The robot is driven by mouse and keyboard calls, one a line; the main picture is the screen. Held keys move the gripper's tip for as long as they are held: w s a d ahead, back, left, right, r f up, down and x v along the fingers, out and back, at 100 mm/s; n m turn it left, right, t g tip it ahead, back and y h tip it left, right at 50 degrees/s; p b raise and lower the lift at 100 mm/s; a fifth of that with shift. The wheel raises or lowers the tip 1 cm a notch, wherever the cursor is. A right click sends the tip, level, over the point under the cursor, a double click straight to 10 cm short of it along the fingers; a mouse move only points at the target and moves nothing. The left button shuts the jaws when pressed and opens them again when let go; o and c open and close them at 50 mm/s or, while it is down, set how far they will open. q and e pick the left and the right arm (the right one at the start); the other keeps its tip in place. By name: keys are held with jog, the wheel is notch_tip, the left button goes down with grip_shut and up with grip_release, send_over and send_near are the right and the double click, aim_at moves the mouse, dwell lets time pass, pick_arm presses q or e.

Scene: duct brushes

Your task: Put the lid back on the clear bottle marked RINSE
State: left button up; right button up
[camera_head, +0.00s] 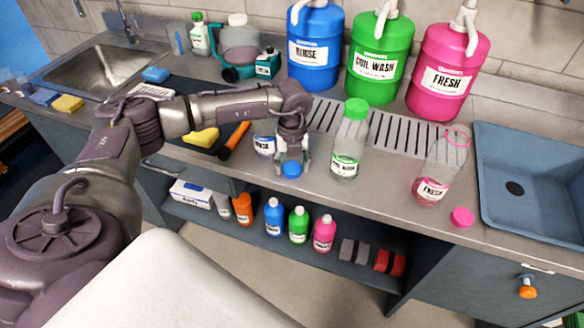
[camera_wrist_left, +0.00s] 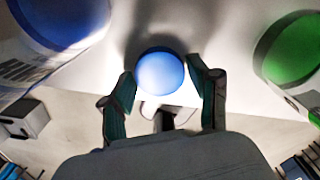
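The clear bottle marked RINSE (camera_head: 264,147) stands on the counter, partly hidden behind my left gripper (camera_head: 292,164). I cannot see its mouth in the head view. A blue lid (camera_head: 291,170) lies on the counter near the front edge, to the right of the bottle. My left gripper points down over it. In the left wrist view the lid (camera_wrist_left: 160,73) sits between the two fingertips (camera_wrist_left: 161,76), with narrow gaps at its sides, so the gripper looks open around it. A blue round shape (camera_wrist_left: 62,18) at the upper left looks like the RINSE bottle from above. My right gripper is out of view.
A green-capped bottle (camera_head: 348,143) stands right of the gripper; its cap (camera_wrist_left: 292,48) shows in the wrist view. An open FRESH bottle (camera_head: 432,180) and pink lid (camera_head: 462,217) are further right. An orange-and-black tool (camera_head: 234,139) and yellow sponge (camera_head: 201,137) lie left. Large jugs stand behind.

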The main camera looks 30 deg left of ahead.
aim_at(293, 169)
pick_arm(q)
jog(key=shift+c, duration=1.2)
jog(key=shift+r, duration=0.15)
jog(key=shift+r, duration=0.25)
jog(key=r, duration=0.1)
jog(key=r+b, duration=0.1)
jog(key=r, duration=0.1)
jog(key=shift+s+d+r, duration=0.1)
jog(key=shift+d+r, duration=0.1)
jog(key=shift+r, duration=0.05)
jog(key=s+d+r+b, duration=0.2)
jog(key=s+d+r, duration=0.4)
jog(key=d, duration=0.3)
jog(key=shift+s+d+r, duration=0.15)
jog(key=shift+s+r, duration=0.05)
jog(key=shift+r, duration=0.2)
jog(key=shift+f, duration=0.1)
